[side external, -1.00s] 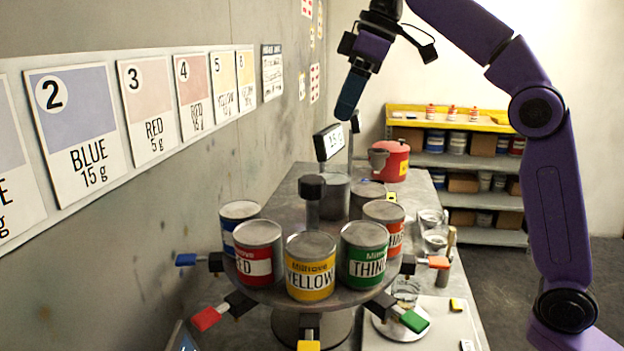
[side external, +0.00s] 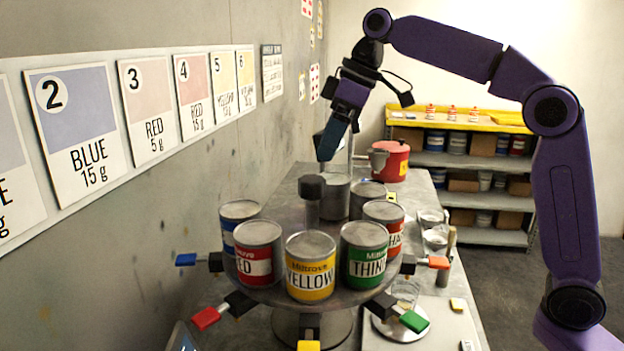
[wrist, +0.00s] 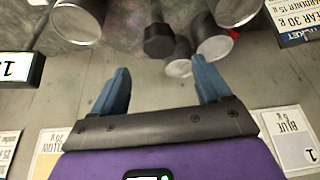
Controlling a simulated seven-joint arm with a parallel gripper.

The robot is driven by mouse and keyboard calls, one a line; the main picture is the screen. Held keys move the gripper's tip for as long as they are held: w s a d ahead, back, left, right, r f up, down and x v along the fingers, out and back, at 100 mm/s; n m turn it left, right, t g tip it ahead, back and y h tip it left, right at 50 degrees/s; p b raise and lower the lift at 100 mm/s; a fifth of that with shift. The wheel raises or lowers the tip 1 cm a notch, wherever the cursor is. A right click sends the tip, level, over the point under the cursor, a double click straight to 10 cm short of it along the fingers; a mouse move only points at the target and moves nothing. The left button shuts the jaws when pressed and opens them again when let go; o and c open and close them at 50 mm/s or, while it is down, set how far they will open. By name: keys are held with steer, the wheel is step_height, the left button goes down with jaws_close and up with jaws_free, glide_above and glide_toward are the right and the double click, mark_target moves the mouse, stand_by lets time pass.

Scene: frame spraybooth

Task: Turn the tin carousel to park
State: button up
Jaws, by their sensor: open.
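The tin carousel (side external: 262,291) is a round grey turntable on a pedestal, with several paint tins around its rim. A yellow-labelled tin (side external: 311,268) faces the camera, between a red-labelled tin (side external: 259,253) and a green-labelled tin (side external: 364,256). Coloured tabs stick out below the tins. A dark knob (side external: 312,188) tops the central post; it also shows in the wrist view (wrist: 159,40). My gripper (side external: 326,152) is above and behind the knob, pointing down, touching nothing I can see. In the wrist view, its two blue fingers (wrist: 163,82) are wide apart with nothing between them.
A grey wall with number cards (side external: 147,110) runs along the left. A red pot (side external: 391,160) stands on the bench behind the carousel. Glass cups (side external: 431,219) and a scale (side external: 396,325) sit to its right. A shelf (side external: 470,160) stands at the back.

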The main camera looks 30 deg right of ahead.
mark_target(312, 179)
steer(key=x, duration=0.8)
steer(key=shift+w+f, duration=0.1)
steer(key=shift+f, duration=0.25)
jaws_close()
